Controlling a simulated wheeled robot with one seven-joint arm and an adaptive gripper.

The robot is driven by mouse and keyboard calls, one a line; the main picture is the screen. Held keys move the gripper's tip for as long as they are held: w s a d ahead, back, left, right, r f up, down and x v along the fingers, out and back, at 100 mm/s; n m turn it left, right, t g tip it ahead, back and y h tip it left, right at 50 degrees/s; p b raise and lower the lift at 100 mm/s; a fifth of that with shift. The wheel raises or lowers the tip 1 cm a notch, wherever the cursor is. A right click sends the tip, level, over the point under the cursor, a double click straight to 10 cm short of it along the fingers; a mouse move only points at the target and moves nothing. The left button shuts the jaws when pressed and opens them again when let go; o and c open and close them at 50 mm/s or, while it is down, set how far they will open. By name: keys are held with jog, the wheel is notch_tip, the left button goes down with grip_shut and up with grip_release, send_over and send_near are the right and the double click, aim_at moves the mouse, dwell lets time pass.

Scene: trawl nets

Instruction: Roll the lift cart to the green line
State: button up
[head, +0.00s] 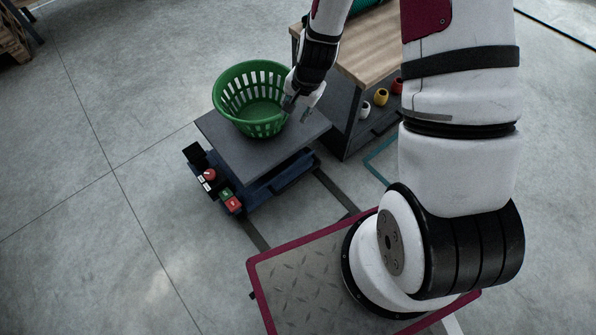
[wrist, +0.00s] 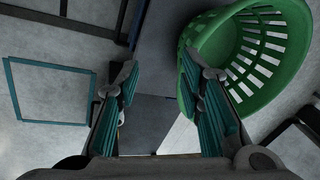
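The lift cart has a dark grey top (head: 225,145) and a blue base (head: 283,183). A control box with red and green buttons (head: 230,200) is on its near left side. A green slatted basket (head: 257,115) stands upright on the top; it also shows in the wrist view (wrist: 190,50). My gripper (head: 295,103) is at the basket's right side, above the cart top. In the wrist view its fingers (wrist: 162,105) are apart with nothing seen between them; the right finger overlaps the basket's edge, and I cannot tell if they touch. A teal outline (wrist: 50,122) lies on the floor; no other green line shows.
A wooden-topped bench (head: 368,50) stands right behind the cart, with white, yellow and red items (head: 381,97) on its shelf. Dark strips (head: 332,187) run along the floor by the cart. My own base is at the front. The floor to the left is clear.

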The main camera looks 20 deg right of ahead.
aim_at(299, 178)
jog(key=f+m+b, duration=0.1)
jog(key=f+b, duration=0.2)
jog(key=f, duration=0.9)
jog(key=s+f+m+b, duration=0.1)
jog(key=f+b, duration=0.3)
jog(key=f, duration=0.8)
jog(key=f+m+b, duration=0.2)
jog(key=f+b, duration=0.2)
jog(key=f, duration=0.8)
jog(key=shift+s+d+g, duration=0.1)
jog(key=shift+s+g, duration=0.2)
jog(key=shift+s, duration=0.1)
grip_shut()
